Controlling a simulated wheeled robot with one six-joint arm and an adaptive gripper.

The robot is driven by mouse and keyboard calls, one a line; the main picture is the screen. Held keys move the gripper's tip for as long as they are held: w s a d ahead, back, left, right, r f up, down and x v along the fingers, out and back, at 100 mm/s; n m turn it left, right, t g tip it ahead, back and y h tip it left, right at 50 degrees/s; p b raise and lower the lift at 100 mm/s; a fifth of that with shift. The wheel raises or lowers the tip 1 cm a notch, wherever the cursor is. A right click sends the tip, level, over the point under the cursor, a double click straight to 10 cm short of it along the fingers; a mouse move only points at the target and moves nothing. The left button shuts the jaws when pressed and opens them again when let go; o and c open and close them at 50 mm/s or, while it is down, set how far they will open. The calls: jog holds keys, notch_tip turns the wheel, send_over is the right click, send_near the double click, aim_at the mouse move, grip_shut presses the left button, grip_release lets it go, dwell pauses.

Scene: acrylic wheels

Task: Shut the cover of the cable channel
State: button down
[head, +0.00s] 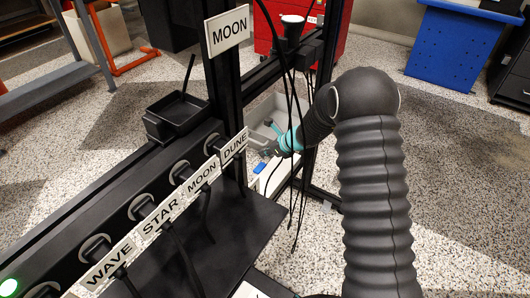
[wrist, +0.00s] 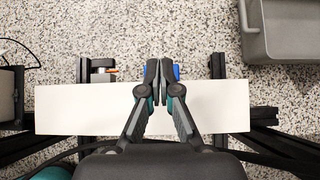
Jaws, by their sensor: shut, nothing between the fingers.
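A long flat white panel (wrist: 80,108) lies across the wrist view, between dark frame bars. It may be the cable channel's cover; I cannot tell whether it is open or shut. Its white surface also shows in the head view (head: 277,180), partly hidden by hanging cables. My gripper (wrist: 162,72) is shut and empty, with blue at its fingertips. In the wrist view its fingers overlap the panel and the tips reach past its far edge. I cannot tell whether they touch it. In the head view my gripper (head: 264,158) is small, behind the frame, near the panel.
Black cables (head: 291,120) hang from the frame in front of my gripper. A grey bin (wrist: 292,32) is at the upper right in the wrist view. A black rail with labelled plugs (head: 160,215) runs along the left in the head view. Speckled floor is open at the right.

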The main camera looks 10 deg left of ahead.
jog(key=shift+r, duration=0.1)
jog(key=w+a+r+p, duration=0.3)
jog(key=a+r, duration=0.3)
jog(key=r, duration=0.4)
jog(key=shift+a+r+p, duration=0.2)
jog(key=shift+r+p, duration=0.2)
jog(key=shift+p, duration=0.25)
jog(key=s+d+f+b, duration=0.1)
jog(key=d+f, duration=0.1)
jog(key=f, duration=0.1)
jog(key=s+d+f+b, duration=0.1)
jog(key=d+f+b, duration=0.1)
jog(key=f, duration=0.2)
jog(key=s+d+f+b, duration=0.1)
jog(key=d+f, duration=0.1)
jog(key=f, duration=0.2)
jog(key=shift+d+f+b, duration=0.15)
jog(key=shift+d+b, duration=0.05)
jog(key=shift+b, duration=0.15)
jog(key=shift+s+d+r+p, duration=0.25)
jog(key=shift+d+r+p, duration=0.2)
jog(key=shift+d+r, duration=0.05)
